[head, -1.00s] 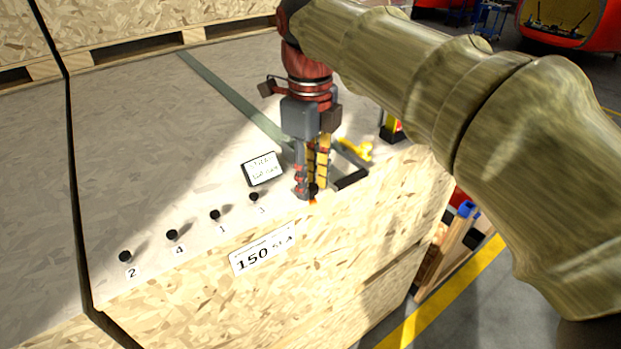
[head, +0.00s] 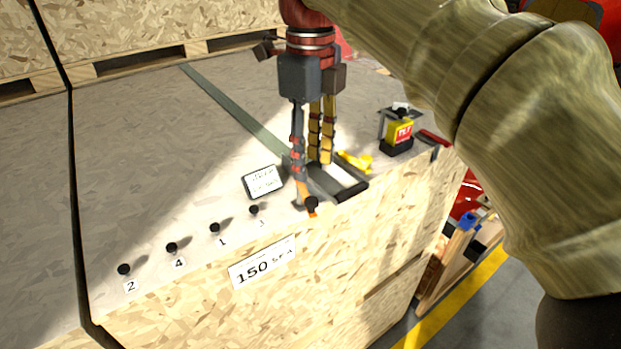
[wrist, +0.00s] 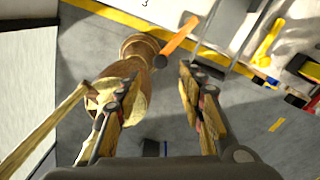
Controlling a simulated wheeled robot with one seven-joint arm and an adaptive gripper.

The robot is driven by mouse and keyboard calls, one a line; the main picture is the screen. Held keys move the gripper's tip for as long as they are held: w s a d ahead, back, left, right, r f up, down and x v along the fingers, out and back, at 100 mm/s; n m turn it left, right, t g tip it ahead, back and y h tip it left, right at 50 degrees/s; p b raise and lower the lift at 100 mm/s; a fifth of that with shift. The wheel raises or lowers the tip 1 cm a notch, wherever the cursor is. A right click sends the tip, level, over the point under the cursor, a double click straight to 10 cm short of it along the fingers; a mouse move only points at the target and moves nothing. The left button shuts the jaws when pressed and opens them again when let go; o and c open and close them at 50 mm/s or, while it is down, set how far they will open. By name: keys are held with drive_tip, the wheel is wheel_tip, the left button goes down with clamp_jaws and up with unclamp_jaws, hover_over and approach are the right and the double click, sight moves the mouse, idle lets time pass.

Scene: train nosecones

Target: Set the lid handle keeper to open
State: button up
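An orange bar (head: 303,190) with a black knob (head: 311,203) is at the front edge of the crate top, and looks like the lid handle keeper. The wrist view shows the bar (wrist: 180,38) slanting, its knob (wrist: 160,61) at the lower end. A dark U-shaped handle (head: 350,192) lies right beside it on the lid. My gripper (head: 311,172) is above and just behind the bar, pointing down. In the wrist view my gripper (wrist: 158,80) has its fingers apart with nothing gripped. The knob shows just beyond the fingertips; whether they touch the bar is unclear.
Black knobs (head: 171,248) with number labels line the front edge at left. A small sign (head: 263,181) stands left of my gripper. A yellow item (head: 354,162) and a yellow-and-black box (head: 398,137) are to the right. The lid's left part is clear.

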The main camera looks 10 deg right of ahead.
drive_tip(key=shift+r, duration=1.9)
drive_tip(key=s+d+f+n+t, duration=0.35)
drive_tip(key=s+f+n, duration=0.35)
drive_tip(key=f+n, duration=0.6)
drive_tip(key=s+d+f+n+t, duration=0.2)
drive_tip(key=s+d+f+n, duration=0.3)
drive_tip(key=s+f+n, duration=0.55)
wheel_tip(320, 180, down, 30)
drive_tip(key=w+n+b, duration=0.3)
drive_tip(key=b, duration=2.6)
drive_tip(key=shift+f, duration=0.25)
